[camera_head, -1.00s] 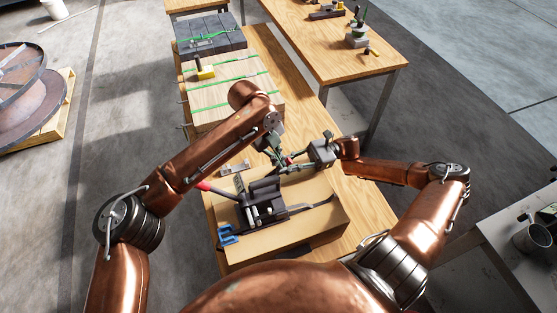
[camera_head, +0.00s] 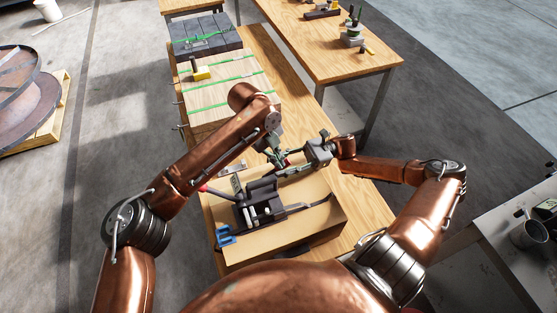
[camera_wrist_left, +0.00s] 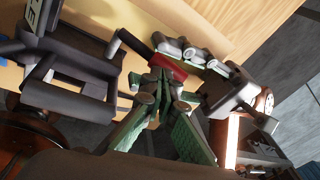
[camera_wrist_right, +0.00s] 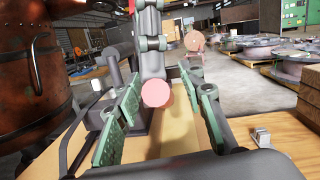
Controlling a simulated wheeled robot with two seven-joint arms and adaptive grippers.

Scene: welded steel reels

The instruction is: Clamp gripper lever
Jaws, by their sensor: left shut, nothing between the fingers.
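A dark clamp tool (camera_head: 262,203) sits on the tan box on the bench, with a red-tipped handle (camera_head: 203,187) at its left. My left gripper (camera_head: 277,158) is above the tool's far side. In the left wrist view its green-padded fingers (camera_wrist_left: 157,92) come together beside a short red piece (camera_wrist_left: 168,68), with nothing between them. My right gripper (camera_head: 300,166) faces it from the right. In the right wrist view its padded fingers (camera_wrist_right: 160,98) stand apart, with a round pink-red end (camera_wrist_right: 157,93) visible between them. Contact there cannot be told.
A blue bracket (camera_head: 226,236) lies at the near-left edge of the tan box (camera_head: 315,225). A strapped wooden crate (camera_head: 225,97) stands farther along the bench. A second table (camera_head: 340,65) is at the back right.

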